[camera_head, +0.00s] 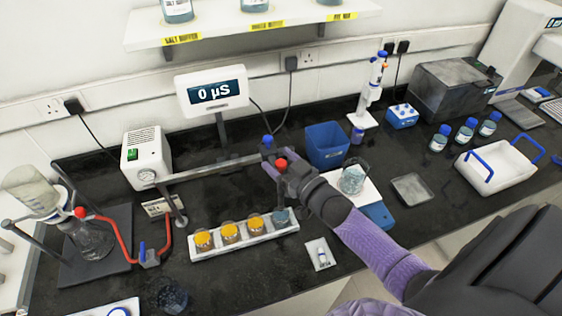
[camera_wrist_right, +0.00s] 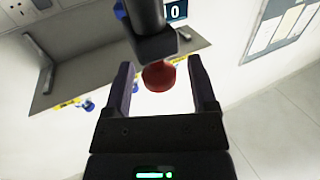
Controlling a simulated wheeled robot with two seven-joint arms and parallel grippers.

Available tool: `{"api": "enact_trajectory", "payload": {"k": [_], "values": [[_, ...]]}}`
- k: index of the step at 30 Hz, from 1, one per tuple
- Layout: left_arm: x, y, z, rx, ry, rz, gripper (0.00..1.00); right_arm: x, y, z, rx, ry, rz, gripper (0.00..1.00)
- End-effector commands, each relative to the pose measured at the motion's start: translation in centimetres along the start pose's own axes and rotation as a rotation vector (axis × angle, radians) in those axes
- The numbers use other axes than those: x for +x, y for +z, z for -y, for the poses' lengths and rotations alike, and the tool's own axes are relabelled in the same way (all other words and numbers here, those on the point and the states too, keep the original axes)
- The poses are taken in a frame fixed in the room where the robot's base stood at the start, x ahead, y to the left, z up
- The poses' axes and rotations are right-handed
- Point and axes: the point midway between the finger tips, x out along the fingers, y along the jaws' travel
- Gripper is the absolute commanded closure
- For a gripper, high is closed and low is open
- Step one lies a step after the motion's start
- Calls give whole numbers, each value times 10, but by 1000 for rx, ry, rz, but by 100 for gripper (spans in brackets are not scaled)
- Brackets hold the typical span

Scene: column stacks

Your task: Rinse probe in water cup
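A horizontal grey arm (camera_head: 215,167) reaches right and ends near a blue knob (camera_head: 267,141) and a red knob (camera_head: 281,163). My right gripper (camera_head: 272,166) is at the red knob. In the right wrist view the red knob (camera_wrist_right: 158,73) sits between the spread fingers (camera_wrist_right: 162,90), with gaps on both sides. A meter (camera_head: 212,91) reads 0 µS. My left gripper is not in view.
A glass beaker (camera_head: 352,179) stands on a white-topped plate right of my gripper, with a blue bin (camera_head: 327,146) behind it. Glassware with red tubing (camera_head: 125,247) is at left. A white blue-handled tray (camera_head: 498,166) is at right.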

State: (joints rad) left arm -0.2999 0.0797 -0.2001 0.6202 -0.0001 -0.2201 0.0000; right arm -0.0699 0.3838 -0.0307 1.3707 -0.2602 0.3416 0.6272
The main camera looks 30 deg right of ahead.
Motion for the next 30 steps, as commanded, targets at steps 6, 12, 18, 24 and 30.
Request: {"api": "enact_trajectory", "payload": {"k": [6,12,18,24,30], "values": [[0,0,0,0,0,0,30,-2,1,0,1,0,4,27],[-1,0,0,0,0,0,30,-34,2,1,2,-1,7,27],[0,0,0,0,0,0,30,-81,2,0,0,0,7,27],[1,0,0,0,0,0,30,-99,1,0,0,0,3,27],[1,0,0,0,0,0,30,-100,1,0,0,0,2,27]]}}
